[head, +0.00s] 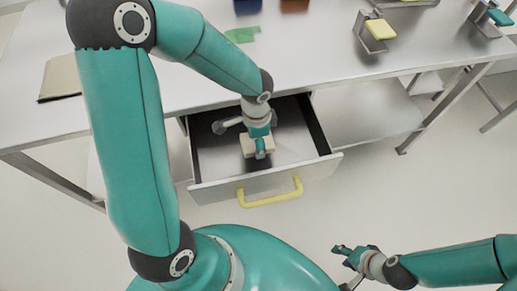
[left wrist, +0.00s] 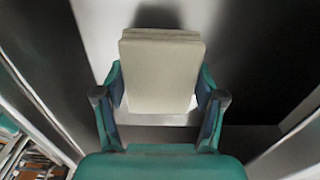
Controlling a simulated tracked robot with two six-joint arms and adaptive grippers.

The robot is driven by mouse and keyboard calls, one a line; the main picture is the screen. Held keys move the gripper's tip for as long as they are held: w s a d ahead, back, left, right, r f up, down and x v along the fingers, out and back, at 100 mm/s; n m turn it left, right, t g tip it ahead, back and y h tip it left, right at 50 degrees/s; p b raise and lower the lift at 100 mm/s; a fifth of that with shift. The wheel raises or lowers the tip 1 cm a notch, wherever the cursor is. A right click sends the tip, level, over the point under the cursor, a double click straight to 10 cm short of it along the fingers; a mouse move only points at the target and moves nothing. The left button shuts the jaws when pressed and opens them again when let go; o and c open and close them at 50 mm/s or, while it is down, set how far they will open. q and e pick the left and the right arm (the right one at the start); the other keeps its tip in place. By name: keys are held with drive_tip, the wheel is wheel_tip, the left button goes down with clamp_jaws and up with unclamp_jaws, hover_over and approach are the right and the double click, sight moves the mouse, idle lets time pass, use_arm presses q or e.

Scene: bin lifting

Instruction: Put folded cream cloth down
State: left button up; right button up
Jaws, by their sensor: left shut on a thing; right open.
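The folded cream cloth (left wrist: 160,75) is between the two fingers of my left gripper (left wrist: 158,108), which is shut on it. In the head view the cloth (head: 246,146) shows in part beside my left gripper (head: 260,150), over the inside of the open drawer (head: 295,150). I cannot tell whether the cloth touches the drawer's floor. The drawer has dark side walls and a pale front with a yellow handle (head: 270,198). My right gripper (head: 345,252) is open and empty, out over the floor at the lower right.
The drawer sits under a grey metal table (head: 320,50). A beige flat item (head: 60,78) lies on the table at left, and a green piece (head: 242,35) lies near the back. A metal stand with a yellow top (head: 380,30) is at right. A lower shelf (head: 365,110) is clear.

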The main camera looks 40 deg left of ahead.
use_arm(q)
wheel_tip(320, 180, down, 4)
drive_tip(key=shift+f+b, duration=0.2)
drive_tip(key=shift+b, duration=0.3)
drive_tip(key=o, duration=1.1)
drive_tip(key=shift+f, duration=0.1)
drive_tip(key=o, duration=0.5)
drive_tip(key=shift+c, duration=0.2)
drive_tip(key=shift+r, duration=0.3)
wheel_tip(320, 180, up, 12)
drive_tip(key=shift+f+p, duration=0.1)
drive_tip(key=shift+p, duration=1.15)
